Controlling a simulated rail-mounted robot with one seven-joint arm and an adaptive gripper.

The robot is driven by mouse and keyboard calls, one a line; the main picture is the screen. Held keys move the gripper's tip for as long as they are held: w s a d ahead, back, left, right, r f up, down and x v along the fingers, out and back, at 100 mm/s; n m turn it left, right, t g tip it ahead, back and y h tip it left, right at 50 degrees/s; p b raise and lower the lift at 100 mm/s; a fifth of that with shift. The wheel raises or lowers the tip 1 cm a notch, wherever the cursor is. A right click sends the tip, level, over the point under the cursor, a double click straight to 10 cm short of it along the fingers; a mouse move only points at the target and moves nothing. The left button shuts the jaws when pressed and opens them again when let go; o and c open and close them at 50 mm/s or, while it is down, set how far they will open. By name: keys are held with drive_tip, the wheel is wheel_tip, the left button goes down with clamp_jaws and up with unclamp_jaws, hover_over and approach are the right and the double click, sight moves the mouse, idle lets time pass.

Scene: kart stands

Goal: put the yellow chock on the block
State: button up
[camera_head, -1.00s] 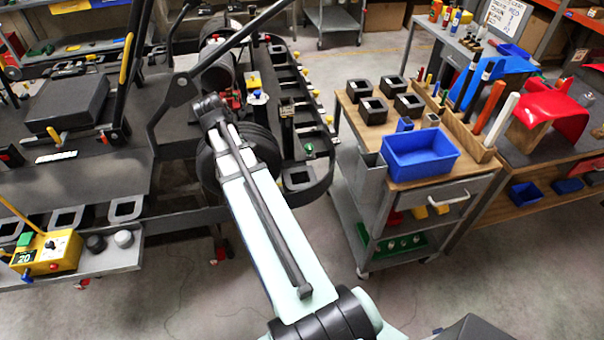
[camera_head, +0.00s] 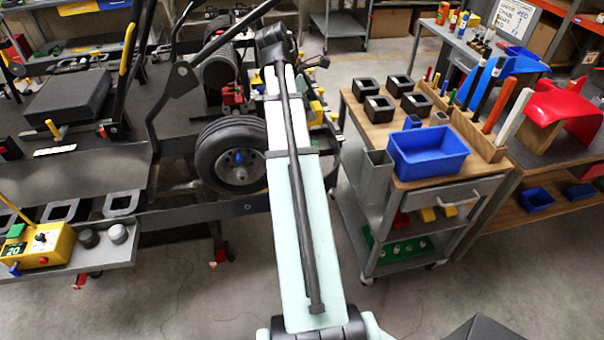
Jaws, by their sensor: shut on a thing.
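My gripper is not seen; my pale arm runs up the middle of the view, and its far end hides what lies behind it. I cannot tell what is held. Two small yellow pieces that look like chocks (camera_head: 427,214) lie on the middle shelf of the cart on the right. A yellow piece (camera_head: 317,109) also shows just right of my arm, by the kart stand, too small to identify. I cannot single out the block; several square black hollow blocks (camera_head: 379,108) stand on the cart's wooden top.
The cart (camera_head: 400,170) also bears a blue bin (camera_head: 428,150) and a rack of upright coloured rods. A kart wheel (camera_head: 230,155) is left of my arm. A yellow control box (camera_head: 40,248) is at the lower left. Floor is clear between stand and cart.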

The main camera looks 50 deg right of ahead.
wheel_tip(320, 180, down, 20)
drive_tip(key=p, duration=0.4)
drive_tip(key=shift+r, duration=0.25)
drive_tip(key=o, duration=1.3)
drive_tip(key=shift+f, duration=0.1)
drive_tip(key=b+v, duration=0.3)
drive_tip(key=v, duration=0.9)
